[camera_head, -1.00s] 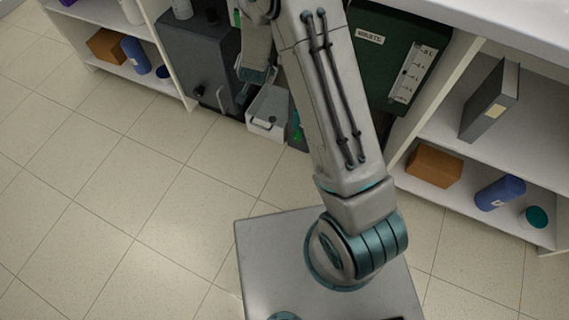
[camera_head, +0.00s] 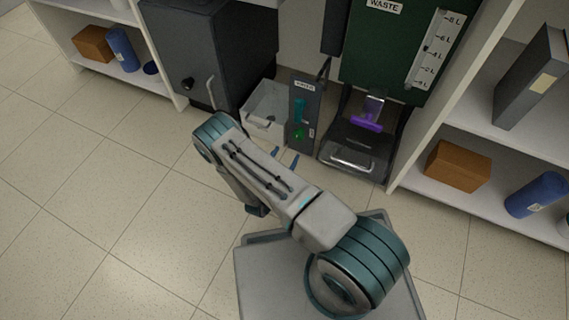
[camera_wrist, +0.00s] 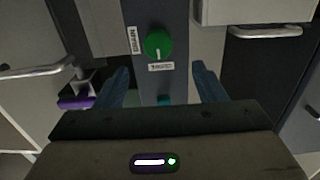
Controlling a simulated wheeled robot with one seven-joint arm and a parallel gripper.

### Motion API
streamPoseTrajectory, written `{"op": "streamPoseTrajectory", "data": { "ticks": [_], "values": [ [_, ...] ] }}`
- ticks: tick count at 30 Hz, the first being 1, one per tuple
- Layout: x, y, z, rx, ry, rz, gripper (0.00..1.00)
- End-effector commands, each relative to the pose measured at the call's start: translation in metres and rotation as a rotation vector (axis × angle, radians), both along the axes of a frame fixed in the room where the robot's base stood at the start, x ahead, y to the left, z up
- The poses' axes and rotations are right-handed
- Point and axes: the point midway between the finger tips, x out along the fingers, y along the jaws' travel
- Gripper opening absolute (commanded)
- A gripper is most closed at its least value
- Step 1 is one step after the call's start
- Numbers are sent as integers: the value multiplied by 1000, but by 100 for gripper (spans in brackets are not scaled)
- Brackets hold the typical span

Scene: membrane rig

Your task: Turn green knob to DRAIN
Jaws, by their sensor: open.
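The green knob (camera_wrist: 157,44) sits on the dark narrow panel (camera_wrist: 176,20) in the wrist view. A pale mark on it points down in that picture, toward a small white label (camera_wrist: 161,67). Another label (camera_wrist: 134,40) stands beside the knob; both are too small to read surely. In the head view the knob (camera_head: 299,133) is low on the upright panel (camera_head: 305,88). My gripper (camera_wrist: 162,82) is open and empty, its blue fingers apart and the knob ahead of the gap. In the head view its fingertips (camera_head: 285,157) show just in front of the panel, not touching the knob.
A teal part (camera_wrist: 163,99) is on the same panel. A light grey bin (camera_head: 266,112) stands left of the panel, a dark unit with a purple part (camera_head: 366,124) right of it. The green waste tank (camera_head: 385,45) is above. Open floor lies to the left.

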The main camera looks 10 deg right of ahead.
Motion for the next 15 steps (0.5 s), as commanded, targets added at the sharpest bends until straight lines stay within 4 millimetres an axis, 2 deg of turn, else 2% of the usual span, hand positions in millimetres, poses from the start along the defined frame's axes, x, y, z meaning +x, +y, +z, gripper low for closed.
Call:
{"op": "streamPoseTrajectory", "data": {
  "ticks": [5,15],
  "values": [
    [1,-4,-4,-17,-13,0,64],
    [31,-26,-3,-16,-12,1,64]
  ]
}}
